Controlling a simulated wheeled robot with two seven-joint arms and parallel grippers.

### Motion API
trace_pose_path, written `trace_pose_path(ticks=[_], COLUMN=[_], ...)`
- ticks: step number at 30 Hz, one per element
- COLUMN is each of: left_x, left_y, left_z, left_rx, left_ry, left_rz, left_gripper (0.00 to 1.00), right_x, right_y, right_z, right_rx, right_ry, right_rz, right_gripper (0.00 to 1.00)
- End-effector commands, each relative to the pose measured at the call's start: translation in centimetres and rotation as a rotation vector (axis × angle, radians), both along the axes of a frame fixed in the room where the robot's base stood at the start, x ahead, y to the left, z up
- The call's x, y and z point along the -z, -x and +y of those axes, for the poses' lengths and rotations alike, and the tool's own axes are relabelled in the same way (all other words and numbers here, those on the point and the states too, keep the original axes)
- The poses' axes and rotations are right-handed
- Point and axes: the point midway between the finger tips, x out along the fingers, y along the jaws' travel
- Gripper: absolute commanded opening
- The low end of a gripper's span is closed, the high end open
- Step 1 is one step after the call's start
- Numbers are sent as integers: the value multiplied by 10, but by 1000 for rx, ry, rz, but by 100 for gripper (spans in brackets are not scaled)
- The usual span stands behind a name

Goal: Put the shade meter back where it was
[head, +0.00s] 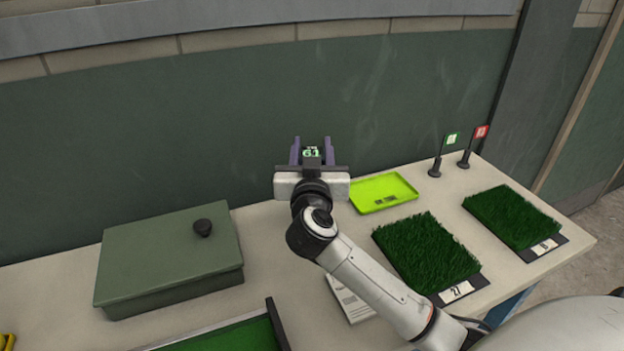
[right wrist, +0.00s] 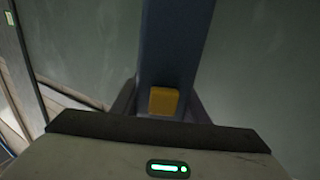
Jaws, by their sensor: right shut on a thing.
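The shade meter (head: 312,153) is held up in my right gripper (head: 311,160), with a small lit display that seems to read 61. It is raised above the back of the table, in front of the green wall. In the right wrist view the meter is a blue-grey upright body (right wrist: 175,45) with an orange-yellow square (right wrist: 163,101) low on it. The dark fingers of my right gripper (right wrist: 160,108) are shut on its two sides. The arm hides part of the table below it. My left gripper is not in view.
A green lidded box (head: 170,260) with a black knob stands at left. A dark-edged green tray (head: 235,335) lies in front. Bare tabletop (head: 268,240) shows between.

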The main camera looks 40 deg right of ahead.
Motion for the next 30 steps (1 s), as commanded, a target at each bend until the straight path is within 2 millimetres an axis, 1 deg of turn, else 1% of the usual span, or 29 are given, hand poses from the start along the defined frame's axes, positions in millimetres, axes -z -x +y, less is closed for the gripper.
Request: trace_pose_path(ticks=[6,9,12,22,23,24,26,30], left_x=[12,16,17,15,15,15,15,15], left_y=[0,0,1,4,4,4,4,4], left_z=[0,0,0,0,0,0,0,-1], left_rx=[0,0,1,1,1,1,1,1], left_ry=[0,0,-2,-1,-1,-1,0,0], left_rz=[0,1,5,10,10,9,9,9], left_gripper=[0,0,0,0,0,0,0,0], right_x=[35,47,51,52,54,54,54,53], right_y=[0,0,0,0,0,0,0,0], right_z=[0,0,1,1,0,1,1,1], right_rx=[-1,-1,-2,-2,-1,-1,-2,-2], right_ry=[0,1,0,1,0,0,-1,-1], right_rz=[1,-1,-3,-2,0,0,-1,-1], right_gripper=[7,7,7,7,42,49,59,59])
